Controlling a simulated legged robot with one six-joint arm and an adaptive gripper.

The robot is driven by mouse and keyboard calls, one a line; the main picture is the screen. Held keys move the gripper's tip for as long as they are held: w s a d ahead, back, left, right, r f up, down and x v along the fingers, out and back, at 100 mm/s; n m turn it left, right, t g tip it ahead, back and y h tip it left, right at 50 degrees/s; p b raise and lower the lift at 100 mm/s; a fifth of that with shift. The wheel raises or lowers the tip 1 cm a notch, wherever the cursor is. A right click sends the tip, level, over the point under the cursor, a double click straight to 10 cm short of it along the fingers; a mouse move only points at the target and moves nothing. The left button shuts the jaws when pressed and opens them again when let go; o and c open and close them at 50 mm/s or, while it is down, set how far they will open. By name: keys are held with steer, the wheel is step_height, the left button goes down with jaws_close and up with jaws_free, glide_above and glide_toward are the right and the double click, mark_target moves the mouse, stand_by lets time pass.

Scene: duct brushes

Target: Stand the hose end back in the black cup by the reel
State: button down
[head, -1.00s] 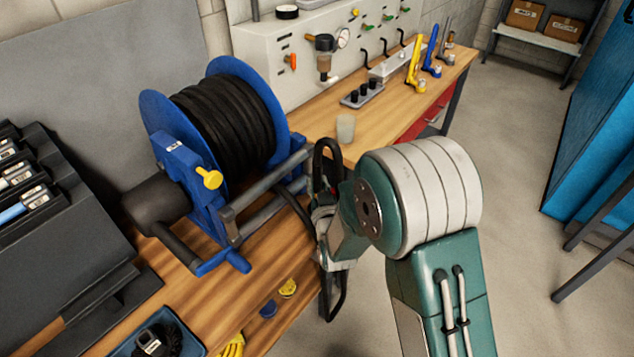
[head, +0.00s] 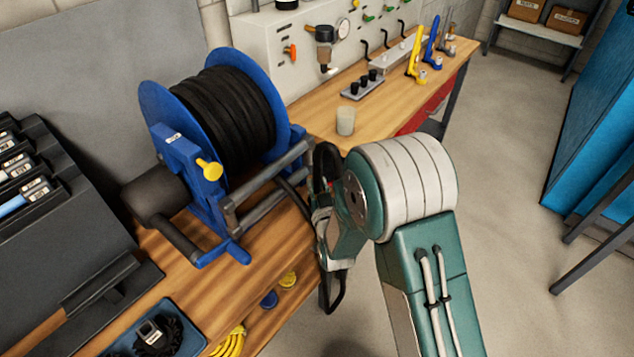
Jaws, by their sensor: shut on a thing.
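The blue hose reel (head: 177,160) stands on the wooden bench, wound with black hose (head: 232,110). A length of dark hose (head: 294,196) runs from the reel's right side to my gripper (head: 322,225), which is at the bench's front edge, right of the reel. My gripper is shut on the hose; its fingers and wrist mostly hide the hose end, so its tilt cannot be told. I cannot make out the black cup.
A frosted tumbler (head: 345,121) stands on the bench beyond my gripper, near a grey rack with black knobs (head: 362,86). A blue tray (head: 160,335) and a yellow coil (head: 229,341) are at the lower left. Open floor (head: 500,180) lies to the right.

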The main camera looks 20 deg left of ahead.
steer(key=shift+f, duration=0.75)
steer(key=shift+c, duration=2)
jaws_free()
steer(key=v, duration=1.2)
steer(key=shift+f, duration=0.15)
steer(key=shift+w, duration=0.1)
